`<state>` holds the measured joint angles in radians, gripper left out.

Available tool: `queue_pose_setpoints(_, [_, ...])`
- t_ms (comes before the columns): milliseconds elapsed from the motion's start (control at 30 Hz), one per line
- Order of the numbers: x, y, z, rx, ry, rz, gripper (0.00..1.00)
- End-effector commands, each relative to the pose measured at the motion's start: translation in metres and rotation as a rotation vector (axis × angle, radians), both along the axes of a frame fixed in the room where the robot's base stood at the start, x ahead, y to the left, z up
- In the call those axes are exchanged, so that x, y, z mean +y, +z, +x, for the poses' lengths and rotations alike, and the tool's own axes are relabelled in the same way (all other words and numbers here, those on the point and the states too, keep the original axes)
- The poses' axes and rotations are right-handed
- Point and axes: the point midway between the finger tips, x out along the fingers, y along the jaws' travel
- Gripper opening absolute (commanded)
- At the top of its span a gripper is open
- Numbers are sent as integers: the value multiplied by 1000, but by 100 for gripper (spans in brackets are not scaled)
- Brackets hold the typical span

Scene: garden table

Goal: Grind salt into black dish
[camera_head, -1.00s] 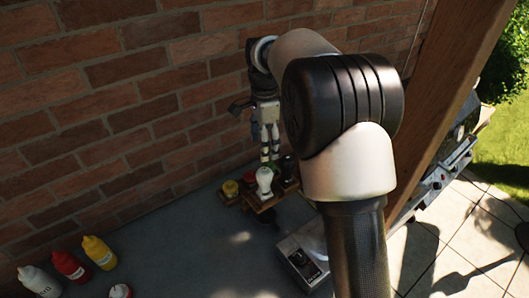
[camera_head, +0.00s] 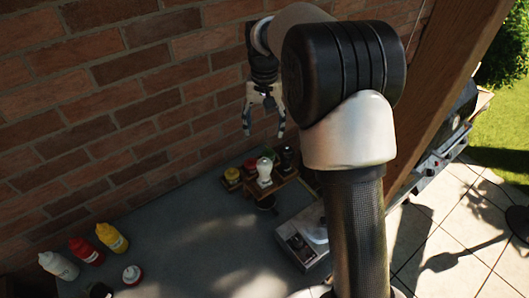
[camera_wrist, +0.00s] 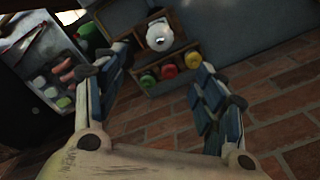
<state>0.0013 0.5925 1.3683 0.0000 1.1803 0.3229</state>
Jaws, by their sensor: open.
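The white grinder (camera_head: 264,171), which looks like the salt grinder, stands upright in a small wooden rack (camera_head: 273,190) by the brick wall. In the wrist view the white grinder (camera_wrist: 160,36) shows from above, beyond my fingertips. My gripper (camera_head: 264,124) hangs above the rack with its fingers spread, empty and apart from the grinder. In the wrist view my gripper (camera_wrist: 163,78) also shows open. A dark round shape (camera_head: 268,203) at the rack's front may be the black dish; I cannot tell for sure.
Jars with yellow, red and green lids (camera_wrist: 166,72) and a dark grinder (camera_head: 287,158) share the rack. A grey appliance (camera_head: 302,240) stands right of it. Sauce bottles (camera_head: 87,251) stand at the left. The grey tabletop (camera_head: 190,235) between is mostly clear.

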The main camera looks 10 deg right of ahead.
Motion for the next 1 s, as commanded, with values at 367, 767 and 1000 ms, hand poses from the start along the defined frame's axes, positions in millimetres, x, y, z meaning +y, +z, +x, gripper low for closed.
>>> queue_pose_setpoints(367, [1, 10, -3, 3, 405, 1, 64])
queue_pose_setpoints(767, [0, -60, -3, 5, 407, 0, 64])
queue_pose_setpoints(1000, [0, -112, -3, 5, 406, 0, 64])
